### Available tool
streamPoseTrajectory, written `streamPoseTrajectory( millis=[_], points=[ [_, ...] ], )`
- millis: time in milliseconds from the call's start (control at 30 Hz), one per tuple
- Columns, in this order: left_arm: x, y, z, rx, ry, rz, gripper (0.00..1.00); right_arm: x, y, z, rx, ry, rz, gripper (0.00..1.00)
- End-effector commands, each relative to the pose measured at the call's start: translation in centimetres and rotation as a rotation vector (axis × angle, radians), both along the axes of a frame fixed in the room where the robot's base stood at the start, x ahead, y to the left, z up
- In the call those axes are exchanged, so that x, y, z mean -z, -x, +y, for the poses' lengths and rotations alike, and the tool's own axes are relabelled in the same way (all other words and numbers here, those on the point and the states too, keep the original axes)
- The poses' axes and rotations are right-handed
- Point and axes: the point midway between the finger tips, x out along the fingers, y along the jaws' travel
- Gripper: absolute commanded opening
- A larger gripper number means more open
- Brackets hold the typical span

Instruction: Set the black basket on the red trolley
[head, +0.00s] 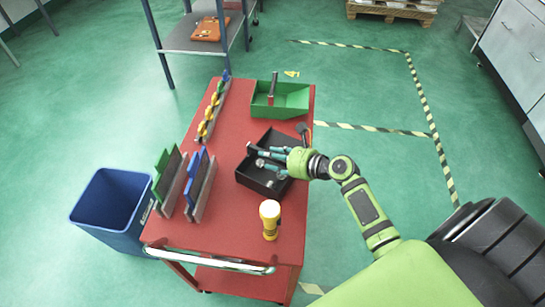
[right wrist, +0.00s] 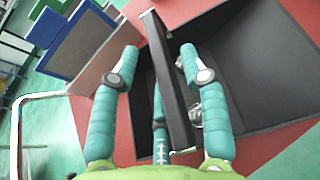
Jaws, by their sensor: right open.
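The black basket (head: 262,181) sits on the red trolley (head: 230,222), near the middle of its right side. My right gripper (head: 268,159) is over the basket, its teal fingers spread and reaching across it from the right. In the right wrist view the fingers (right wrist: 160,62) are apart, with the basket's dark bar-like handle (right wrist: 172,85) running between them. One finger is partly hidden behind this bar. The basket's dark inside (right wrist: 270,65) shows to the right. I cannot tell whether the fingers touch the bar. My left gripper is not in view.
Upright blue and green racks (head: 199,188) stand at the trolley's left. A blue bin (head: 108,205) is on the floor left. Floor at right is clear.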

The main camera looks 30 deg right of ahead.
Motion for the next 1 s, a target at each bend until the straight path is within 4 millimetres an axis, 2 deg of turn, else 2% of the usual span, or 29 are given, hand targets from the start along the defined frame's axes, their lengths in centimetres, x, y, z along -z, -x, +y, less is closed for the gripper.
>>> streamPoseTrajectory(
  millis=[167,400,600,767,1000],
  points=[
    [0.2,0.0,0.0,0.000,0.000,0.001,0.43,-0.8,2.2,-1.3,0.001,0.003,0.002,0.45],
    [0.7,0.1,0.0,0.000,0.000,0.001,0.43,-2.7,6.4,-3.6,0.001,0.003,0.002,0.45],
    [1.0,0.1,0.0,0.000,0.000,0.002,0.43,-4.0,8.8,-4.9,0.000,0.001,0.002,0.45],
    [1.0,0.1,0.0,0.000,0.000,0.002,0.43,-4.4,9.6,-5.3,0.000,0.000,0.001,0.45],
    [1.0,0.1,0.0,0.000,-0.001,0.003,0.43,-4.5,9.6,-5.4,-0.001,0.000,0.000,0.45]
  ],
)
